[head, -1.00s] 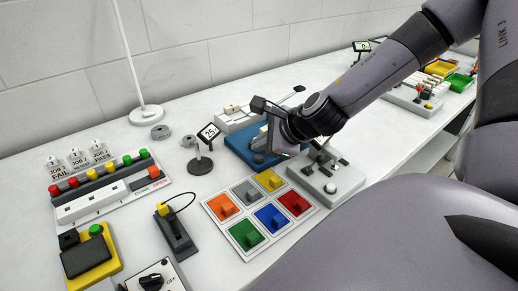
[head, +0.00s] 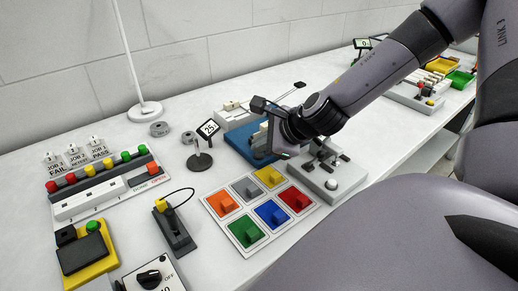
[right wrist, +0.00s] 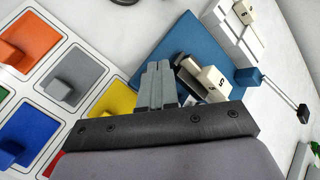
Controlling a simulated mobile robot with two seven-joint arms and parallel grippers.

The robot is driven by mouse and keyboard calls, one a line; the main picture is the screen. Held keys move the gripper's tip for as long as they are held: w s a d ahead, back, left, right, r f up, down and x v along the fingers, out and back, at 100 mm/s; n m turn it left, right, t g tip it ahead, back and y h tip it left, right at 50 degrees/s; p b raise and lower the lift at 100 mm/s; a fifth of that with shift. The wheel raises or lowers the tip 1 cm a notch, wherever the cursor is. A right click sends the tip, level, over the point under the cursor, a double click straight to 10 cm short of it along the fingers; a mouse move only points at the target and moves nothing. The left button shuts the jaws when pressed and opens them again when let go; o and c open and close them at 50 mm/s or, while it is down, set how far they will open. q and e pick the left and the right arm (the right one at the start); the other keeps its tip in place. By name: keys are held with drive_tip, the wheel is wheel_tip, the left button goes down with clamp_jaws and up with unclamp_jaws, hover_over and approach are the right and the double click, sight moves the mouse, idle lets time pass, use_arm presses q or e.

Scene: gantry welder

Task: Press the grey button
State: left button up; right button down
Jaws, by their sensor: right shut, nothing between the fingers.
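A board with six coloured squares (head: 211,208) lies on the table, each square bearing a small block. Its grey square (head: 247,189) is in the back row between orange and yellow; in the right wrist view the grey square with its grey block (right wrist: 60,90) is left of my fingers. A pale round button (head: 331,185) is on a grey box right of the board. My right gripper (head: 268,152) is over the blue tray, behind the board. Its fingers are together and empty in the right wrist view (right wrist: 158,68). My left gripper is not in view.
The blue tray (right wrist: 203,38) holds pale blocks, close to my right fingers. A small display on a stand (head: 201,160) is left of the tray. A grey box with levers (head: 345,172) is to the right. A black device with a yellow part and cable (head: 177,232) is left of the board.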

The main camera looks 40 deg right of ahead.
drive_tip(key=shift+f, duration=0.3)
drive_tip(key=shift+r, duration=0.1)
idle(0.4)
drive_tip(key=shift+r+p, duration=0.5)
drive_tip(key=shift+r, duration=0.3)
wheel_tip(320, 180, up, 5)
drive_tip(key=p, duration=0.4)
drive_tip(key=shift+s, duration=0.1)
idle(0.7)
